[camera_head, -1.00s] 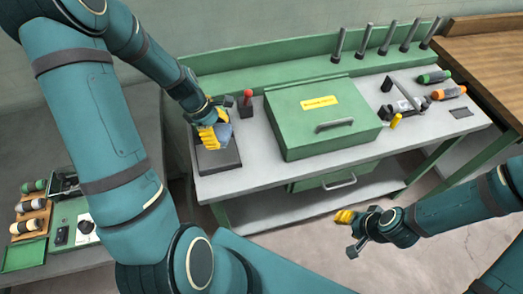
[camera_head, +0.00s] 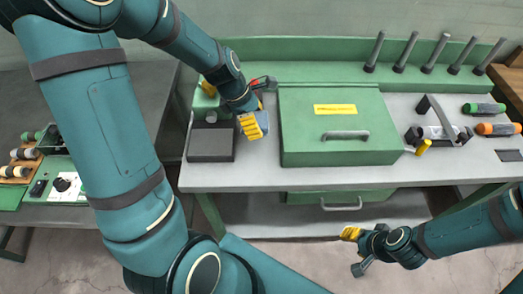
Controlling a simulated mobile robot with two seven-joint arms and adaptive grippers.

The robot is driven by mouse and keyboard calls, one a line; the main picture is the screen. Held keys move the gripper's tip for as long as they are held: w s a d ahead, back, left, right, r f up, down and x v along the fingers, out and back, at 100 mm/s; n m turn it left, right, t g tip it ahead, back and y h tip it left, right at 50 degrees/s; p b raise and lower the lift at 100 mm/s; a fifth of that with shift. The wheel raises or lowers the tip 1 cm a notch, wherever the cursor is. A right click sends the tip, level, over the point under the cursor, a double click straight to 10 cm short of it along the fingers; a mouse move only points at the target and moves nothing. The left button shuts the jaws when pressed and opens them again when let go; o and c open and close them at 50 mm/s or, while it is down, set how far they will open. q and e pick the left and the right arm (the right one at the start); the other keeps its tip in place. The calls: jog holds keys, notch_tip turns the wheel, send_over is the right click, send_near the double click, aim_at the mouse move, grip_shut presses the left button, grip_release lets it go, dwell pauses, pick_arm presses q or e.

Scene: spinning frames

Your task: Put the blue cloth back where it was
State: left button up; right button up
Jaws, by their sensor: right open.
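The blue cloth (camera_head: 263,121) is a small grey-blue patch at the yellow fingers of my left gripper (camera_head: 252,126). The fingers appear closed on it, over the bench between a dark square pad (camera_head: 211,145) and the green box. The fingers and wrist hide part of the cloth. Whether it touches the bench top is unclear. My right gripper (camera_head: 350,235) is open and empty, in front of the bench and low at the right.
The green lidded box (camera_head: 335,105) with a yellow label stands closed on the grey bench (camera_head: 260,180). A red-handled item lies behind my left gripper. Upright grey posts (camera_head: 400,54) line the back. Green and orange cylinders (camera_head: 497,129) lie at right. Bare bench runs along the front.

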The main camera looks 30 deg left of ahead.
pick_arm(q)
jog(key=shift+d, duration=0.15)
jog(key=shift+f, duration=0.35)
jog(key=b, duration=0.3)
send_over(260, 148)
jog(key=f, duration=0.6)
jog(key=shift+s+a+f, duration=0.1)
jog(key=shift+s+a, duration=0.15)
jog(key=shift+a, duration=0.05)
jog(key=shift+f+b, duration=0.35)
jog(key=shift+f, duration=1.2)
jog(key=shift+f, duration=0.1)
jog(key=o, duration=1.2)
